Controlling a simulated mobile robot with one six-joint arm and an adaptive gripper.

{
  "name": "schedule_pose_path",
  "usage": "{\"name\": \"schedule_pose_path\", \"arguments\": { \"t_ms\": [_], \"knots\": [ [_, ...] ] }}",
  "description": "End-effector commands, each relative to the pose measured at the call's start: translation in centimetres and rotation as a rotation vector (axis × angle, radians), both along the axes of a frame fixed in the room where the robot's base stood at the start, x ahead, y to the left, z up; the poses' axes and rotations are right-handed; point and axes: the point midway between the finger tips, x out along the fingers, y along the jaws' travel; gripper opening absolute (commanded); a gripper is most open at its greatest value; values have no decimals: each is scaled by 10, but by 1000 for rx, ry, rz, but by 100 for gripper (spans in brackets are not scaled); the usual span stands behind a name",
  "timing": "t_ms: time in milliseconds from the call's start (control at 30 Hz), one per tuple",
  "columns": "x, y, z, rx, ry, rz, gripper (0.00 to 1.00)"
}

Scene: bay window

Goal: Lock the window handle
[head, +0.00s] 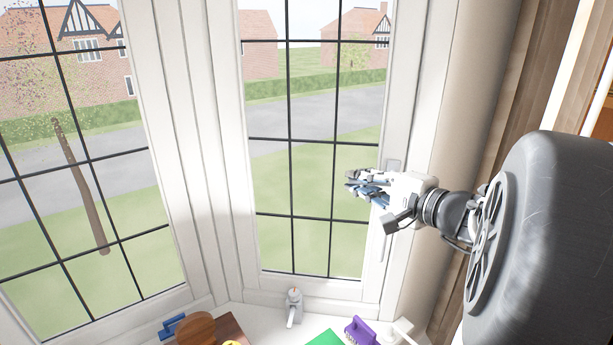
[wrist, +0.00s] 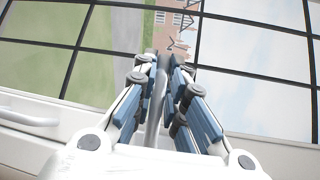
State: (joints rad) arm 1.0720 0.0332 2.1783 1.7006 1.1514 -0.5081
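The window handle is a slim white lever (head: 382,240) on the right frame of the middle window, with its upper part behind my gripper in the head view. In the wrist view a white bar-shaped handle (wrist: 28,117) lies on the white frame at the left edge, to the side of my fingers. My gripper (head: 350,180) is in front of the right part of the glass, its fingers pointing left. In the wrist view the gripper (wrist: 166,62) has its blue-padded fingers close together, with a grey bar between them; I cannot tell what the bar is or whether it is gripped.
A small grey-white tap-like item (head: 293,308) stands on the sill. A purple item (head: 360,331), a green item (head: 325,339), a brown round item (head: 196,329) and a blue item (head: 172,327) lie along the bottom. A beige wall post (head: 470,90) stands right of the window.

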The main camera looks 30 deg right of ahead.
Motion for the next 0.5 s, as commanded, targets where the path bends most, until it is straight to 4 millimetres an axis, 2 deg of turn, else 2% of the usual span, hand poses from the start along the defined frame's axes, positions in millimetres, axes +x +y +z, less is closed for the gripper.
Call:
{"name": "schedule_pose_path", "arguments": {
  "t_ms": [133,500],
  "knots": [
    [0,0,0,0,0,0,0],
    [0,0,0,0,0,0,0]
  ]
}}
